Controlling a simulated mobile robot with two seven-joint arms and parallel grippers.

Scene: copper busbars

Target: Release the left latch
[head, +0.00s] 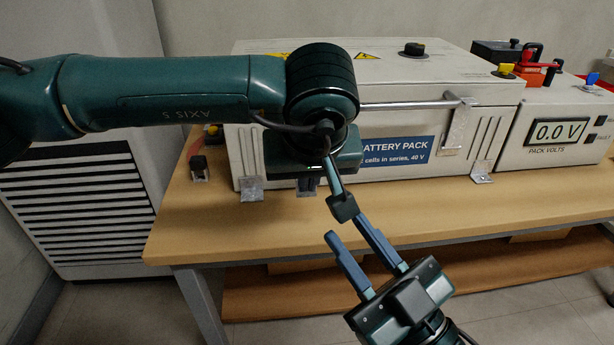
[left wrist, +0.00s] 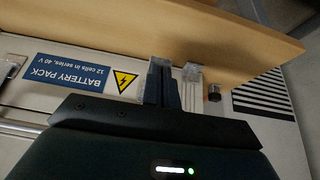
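The battery pack (head: 395,122) is a pale case on the table, with a handle bar across its front. The right latch (head: 457,128), a bright metal plate, shows on its front. My left gripper (head: 307,187) is at the left part of the case's front. In the left wrist view, its two fingers (left wrist: 164,85) lie close together over the case front; whether anything is between them is hidden. My right gripper (head: 345,225) has its fingers apart, in front of the table edge.
A meter box (head: 560,130) reading 0.0 V stands right of the pack. Red and black parts (head: 530,68) lie behind it. A small dark post (head: 198,168) stands left of the pack. The wooden table's front strip (head: 220,235) is clear. A louvred cabinet (head: 80,210) stands left.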

